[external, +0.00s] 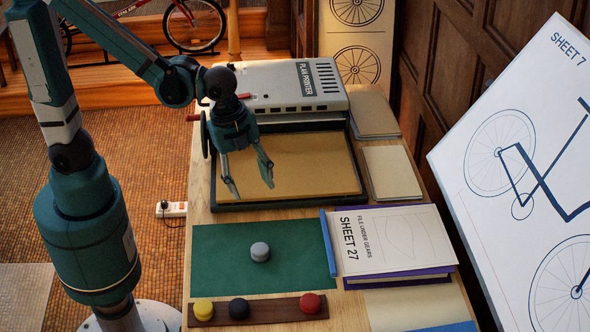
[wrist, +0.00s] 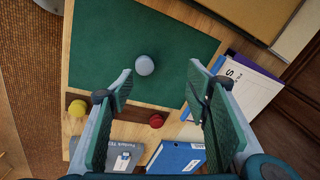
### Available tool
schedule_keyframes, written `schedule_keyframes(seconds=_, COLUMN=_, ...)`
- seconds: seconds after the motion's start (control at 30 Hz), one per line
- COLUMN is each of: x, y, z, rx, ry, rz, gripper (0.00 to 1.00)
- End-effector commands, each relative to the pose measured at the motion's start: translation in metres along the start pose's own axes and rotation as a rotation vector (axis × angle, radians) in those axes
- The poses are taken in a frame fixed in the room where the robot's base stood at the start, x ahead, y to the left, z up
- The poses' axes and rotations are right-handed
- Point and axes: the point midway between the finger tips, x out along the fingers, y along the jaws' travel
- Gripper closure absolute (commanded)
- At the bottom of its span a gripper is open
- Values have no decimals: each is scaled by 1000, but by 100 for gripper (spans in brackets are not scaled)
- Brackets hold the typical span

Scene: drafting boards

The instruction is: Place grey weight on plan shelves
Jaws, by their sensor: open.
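The grey weight (external: 260,252), a small round knob, stands on a green mat (external: 215,265) at the front of the table. It also shows in the wrist view (wrist: 145,65), upper middle, beyond and between my fingertips. My gripper (external: 250,188) is open and empty, over the tan board behind the mat and apart from the weight. Its two fingers also show in the wrist view (wrist: 160,78). I cannot tell which thing is the plan shelves; nothing in view is labelled so.
A wooden strip (external: 270,309) holds yellow, black and red knobs. A Sheet 27 folder stack (external: 395,243) lies right of the mat. The plan printer (external: 280,90) stands at the back. A tilted Sheet 7 board (external: 530,190) rises at right. The mat around the weight is clear.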

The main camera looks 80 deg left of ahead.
Motion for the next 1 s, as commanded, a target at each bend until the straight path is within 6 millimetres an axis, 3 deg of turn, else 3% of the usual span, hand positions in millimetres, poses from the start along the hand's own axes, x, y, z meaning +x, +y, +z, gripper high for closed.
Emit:
schedule_keyframes(seconds=0.6, x=87, y=18, z=-42, rx=474, ry=-51, rz=157, gripper=52)
schedule_keyframes(seconds=1.0, x=108, y=26, z=-49, rx=588, ry=-57, rz=199, gripper=52)
